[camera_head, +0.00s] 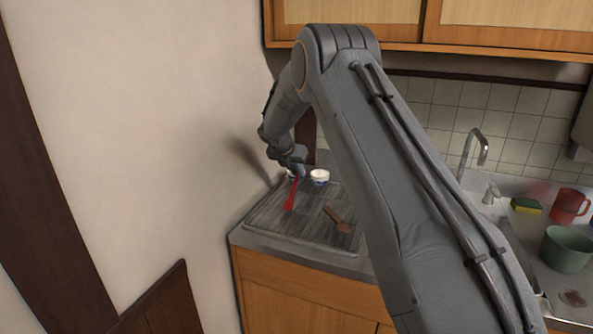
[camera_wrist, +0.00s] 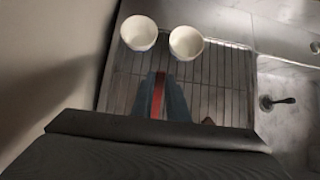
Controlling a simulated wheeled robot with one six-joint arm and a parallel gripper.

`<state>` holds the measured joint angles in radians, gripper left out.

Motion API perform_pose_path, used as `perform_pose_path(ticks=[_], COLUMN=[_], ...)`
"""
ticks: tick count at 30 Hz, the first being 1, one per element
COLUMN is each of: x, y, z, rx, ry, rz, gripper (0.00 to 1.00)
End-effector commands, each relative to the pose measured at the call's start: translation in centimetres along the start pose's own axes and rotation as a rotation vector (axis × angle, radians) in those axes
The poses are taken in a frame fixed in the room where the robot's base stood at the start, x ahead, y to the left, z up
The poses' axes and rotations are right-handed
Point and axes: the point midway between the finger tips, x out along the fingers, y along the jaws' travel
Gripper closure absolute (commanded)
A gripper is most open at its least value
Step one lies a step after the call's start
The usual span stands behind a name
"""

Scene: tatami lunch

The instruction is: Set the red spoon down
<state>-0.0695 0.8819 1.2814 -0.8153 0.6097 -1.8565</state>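The red spoon (camera_head: 291,195) slants down from my gripper (camera_head: 297,173) over the ribbed draining board (camera_head: 270,222). In the wrist view, the red spoon (camera_wrist: 158,97) is a red strip between the two blue-grey fingers of my gripper (camera_wrist: 160,88). The gripper is shut on it. I cannot tell whether the spoon's low end touches the board.
Two white cups, one left (camera_wrist: 139,32) and one right (camera_wrist: 186,42), stand at the board's back. A brown utensil (camera_head: 337,219) lies on the board. The sink side holds a tap (camera_head: 473,150), sponge (camera_head: 526,205), red mug (camera_head: 569,205) and green pot (camera_head: 566,249). A wall borders the left.

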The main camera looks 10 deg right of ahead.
Motion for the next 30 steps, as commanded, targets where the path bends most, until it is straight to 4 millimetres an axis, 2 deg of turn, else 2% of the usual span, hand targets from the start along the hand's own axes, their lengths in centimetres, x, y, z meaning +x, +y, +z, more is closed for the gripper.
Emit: perform_pose_path(ticks=[1,3,11,16,20,30], x=[0.0,0.0,-0.1,-1.1,-2.9,-9.3], y=[0.0,0.0,0.0,0.1,0.1,0.1], z=[0.0,0.0,0.1,0.3,0.3,0.2], rx=[0.0,0.0,0.0,0.0,0.001,0.002], ry=[0.0,0.0,0.0,-0.002,-0.002,-0.002], rz=[0.0,0.0,0.0,0.003,0.003,0.003], gripper=[0.77,0.7,0.7,0.7,0.7,0.7])
